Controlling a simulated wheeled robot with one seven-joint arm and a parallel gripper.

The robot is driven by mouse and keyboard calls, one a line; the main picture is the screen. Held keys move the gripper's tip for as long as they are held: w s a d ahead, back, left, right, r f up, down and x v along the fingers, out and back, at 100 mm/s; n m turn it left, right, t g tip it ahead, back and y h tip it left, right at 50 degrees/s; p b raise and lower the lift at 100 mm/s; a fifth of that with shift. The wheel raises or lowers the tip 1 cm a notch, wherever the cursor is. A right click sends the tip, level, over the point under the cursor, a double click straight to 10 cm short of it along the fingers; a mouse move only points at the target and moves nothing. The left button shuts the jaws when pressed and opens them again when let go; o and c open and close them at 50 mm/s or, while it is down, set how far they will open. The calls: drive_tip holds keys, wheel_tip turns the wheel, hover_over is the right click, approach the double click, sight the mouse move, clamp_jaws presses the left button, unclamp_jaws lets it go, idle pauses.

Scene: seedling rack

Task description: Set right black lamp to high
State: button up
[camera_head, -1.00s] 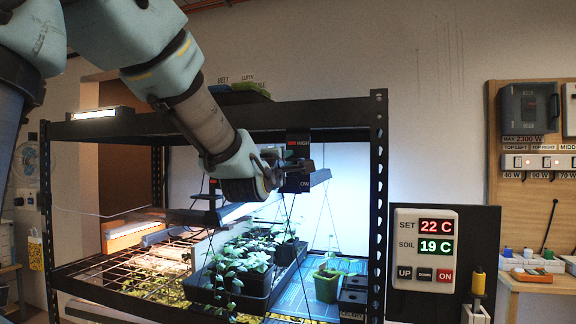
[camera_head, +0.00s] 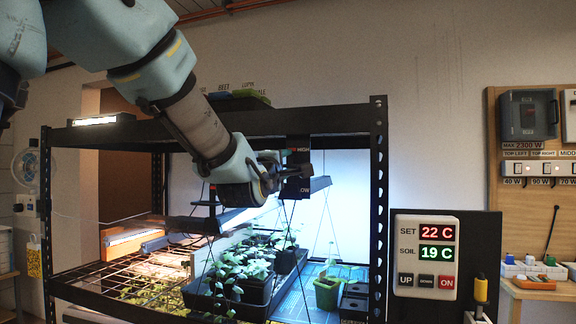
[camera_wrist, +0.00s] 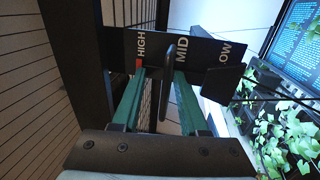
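A black switch plate marked HIGH, MID and LOW (camera_wrist: 205,55) hangs at the rack's upper front; in the head view the plate (camera_head: 298,188) is partly behind my gripper. A dark upright lever (camera_wrist: 166,85) stands in front of the plate, near MID. A small red mark lies beside HIGH. My gripper (camera_wrist: 158,85) has its two green fingers apart, one on each side of the lever; I cannot tell whether either touches it. In the head view my gripper (camera_head: 292,166) is right at the plate. The black lamp (camera_head: 320,184) hangs just behind, partly hidden.
The black rack post (camera_head: 378,200) stands to the right of my gripper. Potted seedlings (camera_head: 240,268) and a green pot (camera_head: 327,292) sit on the shelf below. A heater panel (camera_head: 425,256) is right of the rack. Thin hanging cords run near my gripper.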

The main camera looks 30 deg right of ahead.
drive_tip(key=b+v, duration=0.3)
drive_tip(key=v, duration=0.6)
drive_tip(key=shift+s+a+b, duration=0.15)
drive_tip(key=shift+a+b, duration=0.05)
drive_tip(key=shift+b, duration=0.1)
drive_tip(key=shift+f, duration=0.1)
drive_tip(key=w+a+f+m+g+y, duration=0.2)
drive_tip(key=w+a+f+y, duration=0.3)
drive_tip(key=f, duration=0.6)
drive_tip(key=w+a+f+m+g+y, duration=0.2)
drive_tip(key=a+f+m+y, duration=0.1)
drive_tip(key=a+f, duration=0.65)
drive_tip(key=s+a+f+m+g+y, duration=0.2)
drive_tip(key=s+a+f+g, duration=0.2)
drive_tip(key=a+f, duration=0.4)
drive_tip(key=s+a+f+m+g+y, duration=0.3)
drive_tip(key=s+a+f+g, duration=0.2)
drive_tip(key=f, duration=0.6)
drive_tip(key=s+a, duration=0.2)
drive_tip(key=a, duration=0.1)
drive_tip(key=shift+s+a+m, duration=0.15)
drive_tip(key=shift+a+m, duration=0.1)
drive_tip(key=shift+m, duration=0.05)
drive_tip(key=shift+r, duration=0.1)
